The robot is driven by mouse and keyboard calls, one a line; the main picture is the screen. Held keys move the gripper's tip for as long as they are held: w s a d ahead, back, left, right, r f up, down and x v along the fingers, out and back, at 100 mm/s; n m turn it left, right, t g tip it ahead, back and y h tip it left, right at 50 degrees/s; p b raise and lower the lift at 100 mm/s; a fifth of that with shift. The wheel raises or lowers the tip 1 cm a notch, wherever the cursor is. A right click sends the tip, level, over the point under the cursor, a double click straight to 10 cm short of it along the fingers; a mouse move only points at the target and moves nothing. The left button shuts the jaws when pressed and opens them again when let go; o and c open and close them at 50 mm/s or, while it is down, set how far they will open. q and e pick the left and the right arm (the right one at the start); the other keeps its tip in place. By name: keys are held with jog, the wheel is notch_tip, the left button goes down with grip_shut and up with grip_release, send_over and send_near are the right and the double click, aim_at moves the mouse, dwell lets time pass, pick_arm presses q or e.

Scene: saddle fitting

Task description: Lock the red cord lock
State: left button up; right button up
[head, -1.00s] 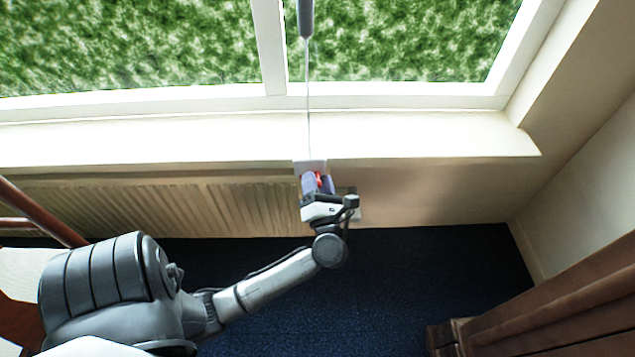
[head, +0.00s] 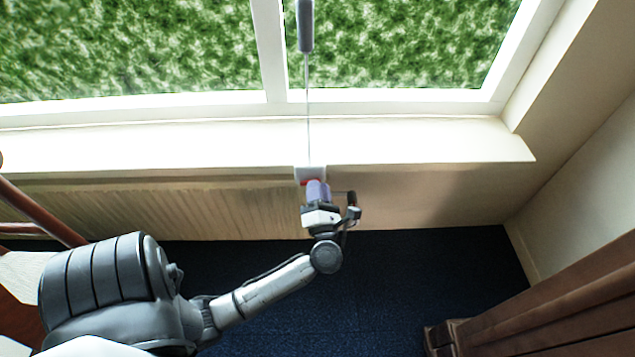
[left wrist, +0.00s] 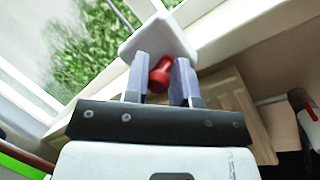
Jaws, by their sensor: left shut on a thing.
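The red cord lock (head: 311,182) sits at a white plate (head: 311,172) by the sill edge, with a thin cord running up from there. In the left wrist view, the red cord lock (left wrist: 160,76) is a small knob between my two finger pads, below the white plate (left wrist: 158,38). My left gripper (head: 318,190) is shut on it; the purple-grey fingers hide much of the lock in the head view. The left wrist view shows the gripper (left wrist: 160,82) with a finger on either side. My right gripper is not in view.
A grey cord weight (head: 305,27) hangs above in front of the window. The white sill (head: 200,145) and a ribbed radiator (head: 170,210) lie behind the arm. Brown wooden furniture (head: 560,310) stands at lower right. The dark blue floor (head: 430,270) is clear.

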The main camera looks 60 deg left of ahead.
pick_arm(q)
jog(key=shift+m+t+p, duration=0.6)
jog(key=shift+m+p, duration=0.25)
jog(key=shift+m, duration=0.25)
jog(key=shift+f+m+p, duration=0.3)
jog(key=shift+f+m, duration=0.05)
jog(key=shift+m, duration=0.25)
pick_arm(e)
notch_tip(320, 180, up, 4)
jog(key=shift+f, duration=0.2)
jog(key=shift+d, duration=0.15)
pick_arm(q)
jog(key=o, duration=0.9)
jog(key=shift+c, duration=0.2)
jog(key=p+v, duration=0.2)
jog(key=v, duration=1.2)
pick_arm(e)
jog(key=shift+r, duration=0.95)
pick_arm(q)
jog(key=shift+s+a+r, duration=0.1)
